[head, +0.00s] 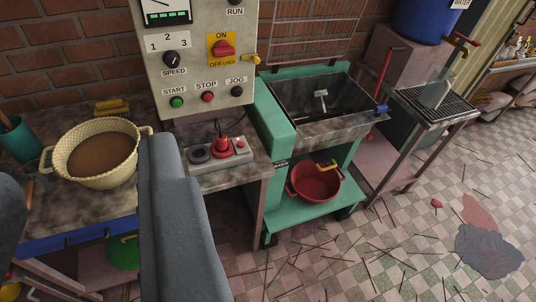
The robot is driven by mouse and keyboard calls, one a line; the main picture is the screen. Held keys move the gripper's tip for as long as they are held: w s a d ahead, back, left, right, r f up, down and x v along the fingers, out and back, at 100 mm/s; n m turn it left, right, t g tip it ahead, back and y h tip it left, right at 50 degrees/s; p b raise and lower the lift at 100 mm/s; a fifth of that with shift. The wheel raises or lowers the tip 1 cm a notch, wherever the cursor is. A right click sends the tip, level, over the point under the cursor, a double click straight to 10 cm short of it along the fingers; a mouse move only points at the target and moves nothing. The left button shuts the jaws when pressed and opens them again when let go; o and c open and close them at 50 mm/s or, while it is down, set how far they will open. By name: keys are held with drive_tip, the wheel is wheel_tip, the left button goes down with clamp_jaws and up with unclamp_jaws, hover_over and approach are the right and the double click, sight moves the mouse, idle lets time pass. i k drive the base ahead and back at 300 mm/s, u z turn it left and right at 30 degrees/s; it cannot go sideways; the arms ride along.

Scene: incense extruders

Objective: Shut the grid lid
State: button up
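The grid lid (308,28) is a wire grid at the top middle. It stands raised behind the dark trough (318,98) of the green machine (273,125), in front of the brick wall. The trough is uncovered and a pale metal part shows inside it. My gripper (84,160) is at the left, with two grey fingers wide apart, one cut off by the left edge. It is open and well left of the lid, not touching it. The lid's top edge is cut off by the picture.
The control panel (198,60) stands between my gripper and the lid. A woven basket (97,152) of brown powder is on the left table. A red basin (316,182) sits on the machine's lower shelf. Sticks and a dark puddle (488,250) lie on the floor.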

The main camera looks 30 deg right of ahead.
sight(276, 66)
drive_tip(key=u, duration=0.1)
drive_tip(key=k, duration=0.4)
drive_tip(key=z, duration=1.3)
drive_tip(key=i, duration=2.85)
drive_tip(key=u, duration=0.75)
drive_tip(key=k, duration=0.9)
drive_tip(key=u, duration=0.15)
drive_tip(key=i, duration=0.5)
